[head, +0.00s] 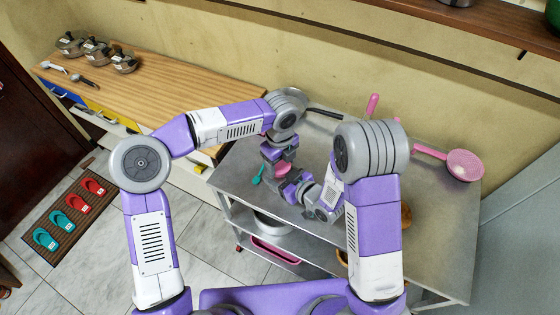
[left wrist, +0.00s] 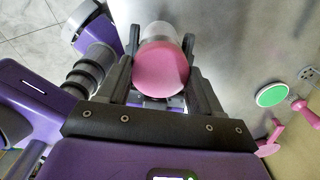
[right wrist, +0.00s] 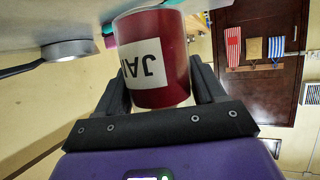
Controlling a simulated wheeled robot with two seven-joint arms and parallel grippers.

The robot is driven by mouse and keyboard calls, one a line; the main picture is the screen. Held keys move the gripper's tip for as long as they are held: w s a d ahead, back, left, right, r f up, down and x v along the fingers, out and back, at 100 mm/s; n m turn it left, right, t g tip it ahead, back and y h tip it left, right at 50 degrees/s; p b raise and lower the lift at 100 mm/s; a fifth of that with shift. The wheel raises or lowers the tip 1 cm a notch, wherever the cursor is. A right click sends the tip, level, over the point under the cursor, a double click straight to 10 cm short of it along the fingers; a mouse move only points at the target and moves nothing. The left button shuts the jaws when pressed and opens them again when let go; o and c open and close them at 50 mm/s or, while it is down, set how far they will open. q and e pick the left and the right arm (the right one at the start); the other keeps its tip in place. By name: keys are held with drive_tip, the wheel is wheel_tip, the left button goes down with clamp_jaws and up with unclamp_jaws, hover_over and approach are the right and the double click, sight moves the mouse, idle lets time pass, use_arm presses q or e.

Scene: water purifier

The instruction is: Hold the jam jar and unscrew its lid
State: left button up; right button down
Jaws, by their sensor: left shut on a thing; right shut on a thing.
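The jam jar (right wrist: 155,55) is dark red with a white label, seen upside down between my right gripper's fingers (right wrist: 157,85) in the right wrist view. My right gripper is shut on its side. The pink lid (left wrist: 160,66) faces the left wrist camera, with a pale part of the jar behind it. My left gripper (left wrist: 161,50) is shut, its fingers on either side of the lid. In the head view the pink lid (head: 283,168) shows small between the two grippers, above the metal table; most of the jar is hidden there by my arms.
The metal table (head: 430,240) holds a pink strainer (head: 463,165), a pan with a dark handle (head: 325,113) and a teal utensil (head: 258,175). A wooden counter (head: 160,85) with several pots stands at the left.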

use_arm(q)
drive_tip(key=n, duration=0.5)
drive_tip(key=shift+r, duration=0.1)
drive_tip(key=n, duration=0.3)
drive_tip(key=shift+n, duration=0.3)
drive_tip(key=shift+r, duration=0.1)
drive_tip(key=shift+r, duration=1)
